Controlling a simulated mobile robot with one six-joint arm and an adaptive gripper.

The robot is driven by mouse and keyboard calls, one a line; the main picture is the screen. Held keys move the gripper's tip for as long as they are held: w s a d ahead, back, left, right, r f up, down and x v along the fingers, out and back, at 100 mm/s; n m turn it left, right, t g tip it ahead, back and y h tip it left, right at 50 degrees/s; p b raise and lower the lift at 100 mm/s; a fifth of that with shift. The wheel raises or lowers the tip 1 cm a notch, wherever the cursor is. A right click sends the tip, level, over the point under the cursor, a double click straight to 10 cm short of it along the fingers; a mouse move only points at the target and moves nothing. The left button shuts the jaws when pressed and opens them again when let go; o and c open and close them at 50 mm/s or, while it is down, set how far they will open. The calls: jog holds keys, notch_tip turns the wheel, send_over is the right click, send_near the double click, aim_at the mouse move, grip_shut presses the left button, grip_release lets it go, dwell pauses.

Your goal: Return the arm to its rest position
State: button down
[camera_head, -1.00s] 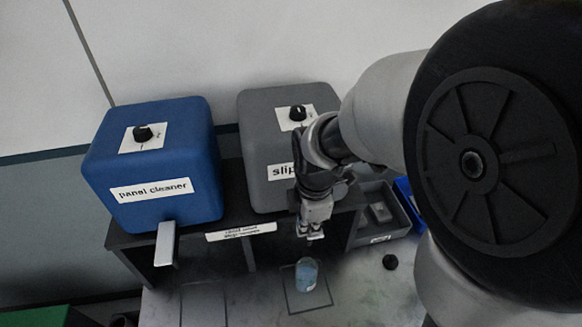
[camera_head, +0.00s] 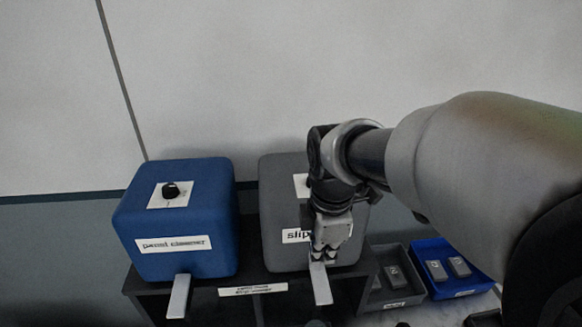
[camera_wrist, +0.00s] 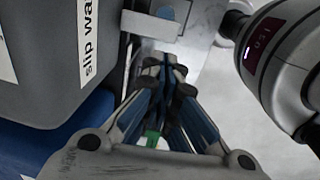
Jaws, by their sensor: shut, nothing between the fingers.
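My gripper (camera_head: 324,258) is shut with nothing between its fingers. It points down in front of the grey dispenser (camera_head: 284,213), just above that dispenser's light lever (camera_head: 320,285); I cannot tell if they touch. My arm reaches in from the right and hides part of the grey dispenser's knob plate and label. In the wrist view the closed fingertips (camera_wrist: 166,68) meet near the middle, beside the grey dispenser's side and label (camera_wrist: 88,38).
A blue dispenser (camera_head: 178,222) labelled panel cleaner stands to the left, with its own lever (camera_head: 179,296). A grey bin (camera_head: 393,282) and a blue bin (camera_head: 438,246) holding small dark items stand to the right. The wall behind is bare.

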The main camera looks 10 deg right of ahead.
jog(key=s+d+f+m+t+b, duration=0.3)
jog(key=s+f+m+b, duration=0.9)
jog(key=s+m+b, duration=0.3)
jog(key=m+b, duration=0.1)
jog(key=m, duration=0.2)
jog(key=shift+s+f+b, duration=0.3)
jog(key=shift+f+b, duration=0.05)
jog(key=shift+f, duration=0.05)
